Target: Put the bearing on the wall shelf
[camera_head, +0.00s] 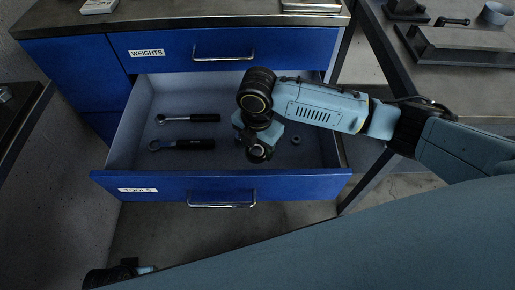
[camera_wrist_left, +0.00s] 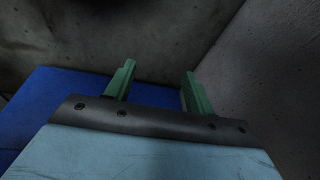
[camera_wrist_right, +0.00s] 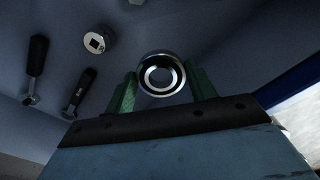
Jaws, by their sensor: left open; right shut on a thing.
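The bearing (camera_wrist_right: 161,75), a shiny metal ring with a dark centre hole, is between the green fingers of my right gripper (camera_wrist_right: 163,88) in the right wrist view. The right gripper is shut on it. In the head view my right arm reaches down into the open tools drawer (camera_head: 125,183), and its wrist hides the fingers and the bearing. My left gripper (camera_wrist_left: 155,85) is open and empty in the left wrist view, with a blue surface and grey concrete beyond it. The wall shelf cannot be made out in these frames.
A ratchet (camera_head: 188,118) and a wrench (camera_head: 182,144) lie in the drawer left of my right wrist. A small metal socket (camera_head: 296,140) lies to its right. The shut weights drawer (camera_head: 165,53) is above. Another bench (camera_head: 450,75) stands at the right.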

